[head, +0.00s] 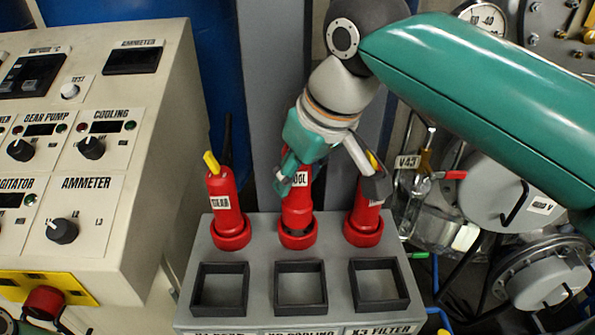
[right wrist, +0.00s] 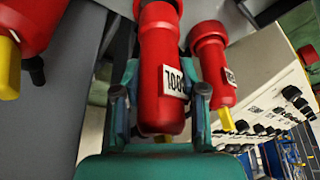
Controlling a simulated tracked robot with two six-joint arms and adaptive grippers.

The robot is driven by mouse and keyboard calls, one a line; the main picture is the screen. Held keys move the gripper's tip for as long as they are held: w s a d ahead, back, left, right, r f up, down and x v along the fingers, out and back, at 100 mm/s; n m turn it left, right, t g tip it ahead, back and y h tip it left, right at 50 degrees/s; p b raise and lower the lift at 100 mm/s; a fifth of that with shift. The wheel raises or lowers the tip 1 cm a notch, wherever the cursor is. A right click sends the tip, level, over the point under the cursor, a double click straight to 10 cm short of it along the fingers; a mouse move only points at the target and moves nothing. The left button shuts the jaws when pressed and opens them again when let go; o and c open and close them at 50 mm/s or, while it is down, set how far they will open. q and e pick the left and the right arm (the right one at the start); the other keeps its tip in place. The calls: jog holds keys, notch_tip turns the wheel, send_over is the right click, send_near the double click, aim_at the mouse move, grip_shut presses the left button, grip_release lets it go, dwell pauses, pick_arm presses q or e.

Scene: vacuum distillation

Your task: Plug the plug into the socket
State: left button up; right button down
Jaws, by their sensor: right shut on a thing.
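A red plug (head: 297,208) with a white label ending in "OOL" stands in the middle of a row of three red plugs. My right gripper (head: 308,180) is shut on its upper body; in the right wrist view the fingers lie on both sides of the plug (right wrist: 160,75). The plug's lower end is at the red collar at the back of the grey box. The black square sockets are in front: left (head: 220,289), middle (head: 300,288) and right (head: 379,285). Their label strip is partly cut off; the middle reads "COOLING".
The left red plug (head: 226,205), labelled "GEAR", and the right red plug (head: 363,218) stand close on either side. A control panel (head: 150,185) with knobs is at the left. Pipes, valves and a glass vessel (head: 438,213) are at the right.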

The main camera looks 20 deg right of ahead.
aim_at(299, 194)
jog(key=shift+r, duration=0.1)
dwell(0.9)
jog(key=shift+f+b, duration=1.35)
jog(key=shift+f, duration=0.7)
jog(key=c, duration=0.6)
grip_release()
jog(key=v, duration=1.2)
jog(key=shift+s, duration=0.1)
